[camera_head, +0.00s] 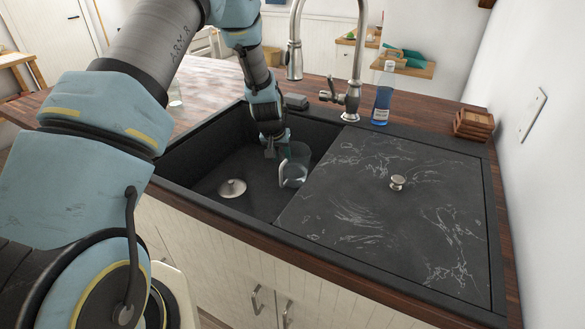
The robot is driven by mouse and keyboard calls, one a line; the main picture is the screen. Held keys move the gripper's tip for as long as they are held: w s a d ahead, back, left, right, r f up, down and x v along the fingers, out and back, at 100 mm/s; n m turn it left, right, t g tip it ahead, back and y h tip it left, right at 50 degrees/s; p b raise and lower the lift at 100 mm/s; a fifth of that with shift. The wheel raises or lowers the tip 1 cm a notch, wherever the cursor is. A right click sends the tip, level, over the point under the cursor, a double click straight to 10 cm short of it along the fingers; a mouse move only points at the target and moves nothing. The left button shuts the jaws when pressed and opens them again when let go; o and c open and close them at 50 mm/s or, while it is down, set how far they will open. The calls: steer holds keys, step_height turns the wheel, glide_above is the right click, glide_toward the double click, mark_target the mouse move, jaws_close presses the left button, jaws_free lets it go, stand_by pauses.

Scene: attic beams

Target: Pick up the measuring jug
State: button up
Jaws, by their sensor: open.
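The measuring jug (294,166) is a clear vessel with a pale handle on its near left side. It is in the dark sink basin (215,168), beside the left edge of the dark marbled cover (385,210). My gripper (272,153) reaches down into the basin at the jug's left side, close to its handle and rim. The jaws are open. My wrist and the small size in view hide the fingertips in part, and I cannot tell whether they touch the jug.
A chrome faucet (351,80) stands behind the sink. A blue soap bottle (383,95) is right of it. A stack of wooden coasters (473,126) is at the back right by the wall. The basin's left part, around the drain (232,188), is clear.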

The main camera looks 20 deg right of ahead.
steer(key=shift+c, duration=0.4)
jaws_close()
stand_by(0.9)
